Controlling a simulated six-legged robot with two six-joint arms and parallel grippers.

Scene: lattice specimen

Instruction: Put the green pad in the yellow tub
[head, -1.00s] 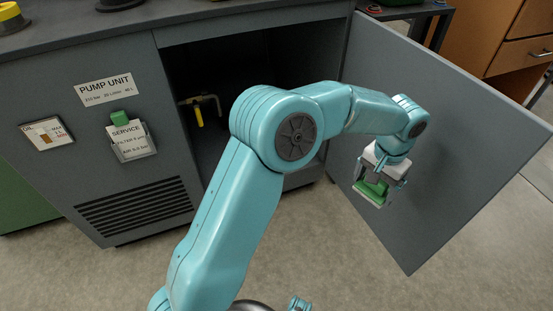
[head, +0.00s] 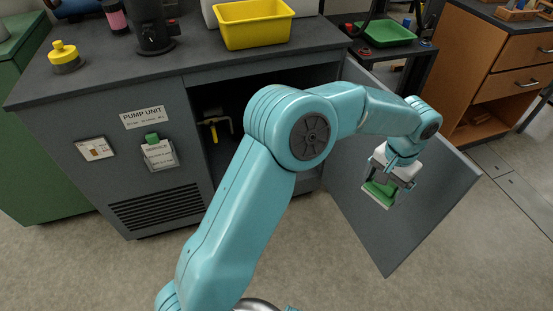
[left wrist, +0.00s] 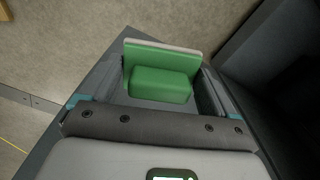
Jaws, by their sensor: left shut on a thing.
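The green pad (head: 378,192) is a green block on a pale-backed plate. My left gripper (head: 385,187) is shut on it, in front of the open grey cabinet door at the right. In the left wrist view the green pad (left wrist: 160,84) sits between the fingers, its pale edge away from the palm. The yellow tub (head: 252,28) stands on the dark bench top, upper middle of the head view, well above and left of the gripper. Its inside looks empty in the part that shows. My right gripper is not in view.
The cabinet door (head: 435,215) stands open beside my left gripper. The cabinet with a pump-unit label (head: 143,117) has a dark opening.

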